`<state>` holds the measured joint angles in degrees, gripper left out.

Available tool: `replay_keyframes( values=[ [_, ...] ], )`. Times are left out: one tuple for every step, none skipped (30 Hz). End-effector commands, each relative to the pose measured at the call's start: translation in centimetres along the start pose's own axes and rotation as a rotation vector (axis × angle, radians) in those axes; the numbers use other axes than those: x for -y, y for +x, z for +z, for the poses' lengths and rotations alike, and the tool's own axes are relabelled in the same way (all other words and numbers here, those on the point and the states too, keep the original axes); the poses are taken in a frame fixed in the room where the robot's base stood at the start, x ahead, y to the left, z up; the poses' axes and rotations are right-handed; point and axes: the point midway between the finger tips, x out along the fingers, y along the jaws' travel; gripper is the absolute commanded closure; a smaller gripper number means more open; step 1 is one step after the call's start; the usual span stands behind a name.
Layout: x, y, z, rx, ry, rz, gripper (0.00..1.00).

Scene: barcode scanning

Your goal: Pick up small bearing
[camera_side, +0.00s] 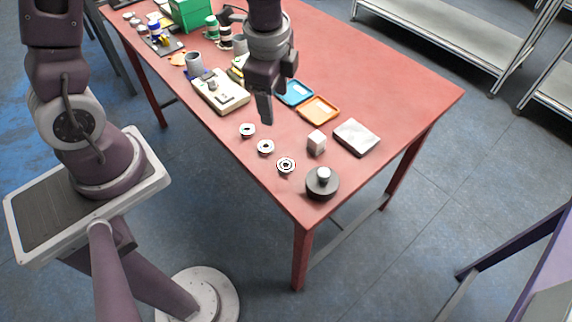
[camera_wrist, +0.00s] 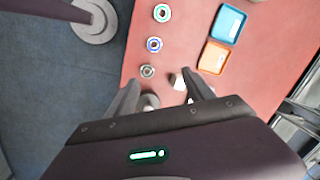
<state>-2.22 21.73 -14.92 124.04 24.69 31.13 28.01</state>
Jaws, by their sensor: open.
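Three ring-shaped bearings lie in a row near the table's front edge. In the side view they are a left bearing (camera_side: 248,130), a middle bearing (camera_side: 265,147) and a right bearing (camera_side: 286,165). I cannot be sure which is the small bearing. My gripper (camera_side: 266,112) hangs above the table behind the row. Its fingers (camera_wrist: 163,86) are apart with nothing held between them.
A pale cube (camera_side: 317,143), a dark round weight with a knob (camera_side: 322,182) and a silver-grey flat block (camera_side: 356,138) stand right of the bearings. Blue (camera_side: 295,93) and orange (camera_side: 319,110) trays lie behind. A beige device (camera_side: 221,92) sits left on the red table (camera_side: 400,85).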

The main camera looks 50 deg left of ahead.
Motion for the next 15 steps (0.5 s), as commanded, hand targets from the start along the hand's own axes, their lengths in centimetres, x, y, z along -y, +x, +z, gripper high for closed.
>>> replay_keyframes(
  values=[
    [-0.6, 2.7, -1.0, 0.000, 0.087, 0.049, 0.39],
    [-0.9, 4.1, -1.6, -0.006, 0.137, 0.072, 0.39],
    [-1.3, 5.7, -2.3, -0.017, 0.195, 0.098, 0.39],
    [-1.7, 6.6, -2.6, -0.025, 0.230, 0.113, 0.39],
    [-2.0, 7.4, -3.0, -0.032, 0.259, 0.127, 0.39],
    [-2.3, 8.2, -3.3, -0.039, 0.287, 0.140, 0.39],
    [-2.5, 8.7, -3.5, -0.045, 0.303, 0.147, 0.39],
    [-2.7, 9.1, -3.6, -0.048, 0.314, 0.153, 0.39],
    [-2.9, 9.6, -3.7, -0.049, 0.322, 0.156, 0.39],
    [-3.0, 9.9, -3.7, -0.049, 0.325, 0.158, 0.39],
    [-3.0, 10.3, -3.7, -0.050, 0.325, 0.157, 0.39],
    [-3.2, 10.9, -3.7, -0.049, 0.324, 0.158, 0.39],
    [-3.3, 11.3, -3.7, -0.049, 0.323, 0.158, 0.39],
    [-3.4, 11.8, -3.6, -0.048, 0.324, 0.158, 0.39],
    [-3.6, 12.5, -3.6, -0.048, 0.324, 0.159, 0.39]
  ],
)
